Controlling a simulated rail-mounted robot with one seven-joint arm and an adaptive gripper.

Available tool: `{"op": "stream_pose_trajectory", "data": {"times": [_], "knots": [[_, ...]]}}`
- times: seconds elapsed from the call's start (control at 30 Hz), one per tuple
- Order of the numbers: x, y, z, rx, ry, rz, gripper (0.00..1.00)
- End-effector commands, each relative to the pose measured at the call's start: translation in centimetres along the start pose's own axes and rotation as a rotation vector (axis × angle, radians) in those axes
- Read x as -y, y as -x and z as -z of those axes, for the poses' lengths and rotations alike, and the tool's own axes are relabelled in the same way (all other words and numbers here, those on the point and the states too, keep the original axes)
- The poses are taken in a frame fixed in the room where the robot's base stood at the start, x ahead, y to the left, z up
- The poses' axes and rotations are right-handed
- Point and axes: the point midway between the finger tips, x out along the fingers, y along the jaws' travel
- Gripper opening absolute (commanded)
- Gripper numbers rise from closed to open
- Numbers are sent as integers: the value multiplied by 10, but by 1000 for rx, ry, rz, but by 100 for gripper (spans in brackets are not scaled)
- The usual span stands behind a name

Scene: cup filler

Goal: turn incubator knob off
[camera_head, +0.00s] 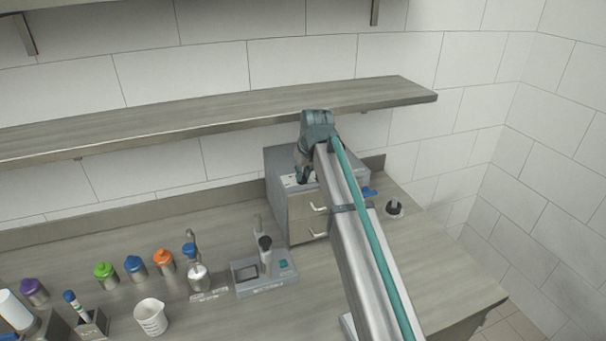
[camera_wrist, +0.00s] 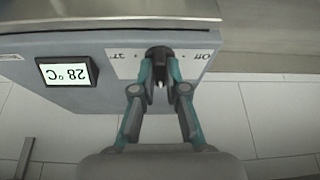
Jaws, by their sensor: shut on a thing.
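The black knob (camera_wrist: 158,54) sits on this plate between the marks. My gripper (camera_wrist: 160,78) is shut on the knob, with its fingers on either side. The fingers hide part of the knob, so its pointing direction is unclear. In the head view my gripper (camera_head: 301,177) is at the incubator's upper front.
The shelf (camera_head: 200,118) runs close above the incubator. A small device with a screen (camera_head: 262,274), several capped bottles (camera_head: 135,268) and a white beaker (camera_head: 150,317) stand on the bench to the left. A black-and-white round item (camera_head: 394,208) stands to the right.

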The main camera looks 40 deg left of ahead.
Motion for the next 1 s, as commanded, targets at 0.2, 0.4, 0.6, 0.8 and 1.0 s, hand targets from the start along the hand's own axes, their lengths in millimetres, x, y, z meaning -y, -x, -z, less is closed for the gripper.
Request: {"op": "stream_pose_trajectory", "data": {"times": [0.2,0.4,0.6,0.8,1.0], "knots": [[-1,-1,0,1,91,39,0],[-3,-2,1,1,236,99,0],[-4,-3,2,0,411,171,0],[-6,-3,3,-1,587,244,0],[-6,-3,4,-1,763,317,0]]}}
